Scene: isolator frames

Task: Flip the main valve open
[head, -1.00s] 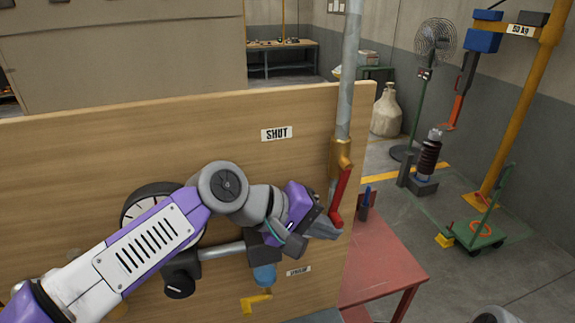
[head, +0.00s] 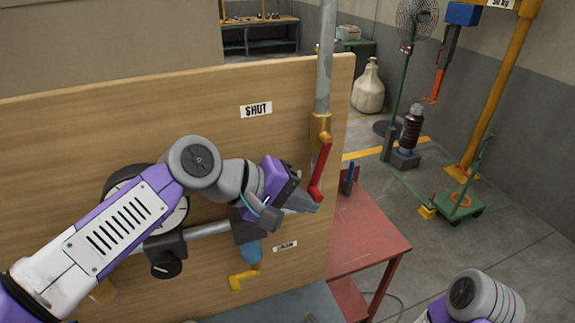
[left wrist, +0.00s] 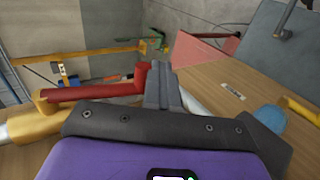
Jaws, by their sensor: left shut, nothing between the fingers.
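The main valve is a brass body (head: 320,124) on the grey vertical pipe, with a red lever (head: 321,168) hanging down and tilted slightly left at its lower end. My left gripper (head: 316,205) is shut and empty, its fingertips at the lower end of the red lever. In the left wrist view the shut fingers (left wrist: 163,85) lie right beside the bent end of the red lever (left wrist: 100,90); whether they touch I cannot tell. The brass body also shows there (left wrist: 50,102). My right arm shows at the lower right, but its gripper is out of view.
A wooden panel (head: 200,105) with a SHUT label (head: 256,110) stands behind the pipes. A gauge, a horizontal pipe and a yellow-handled tap (head: 243,277) lie below my left arm. A red table (head: 365,235) stands right of the panel.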

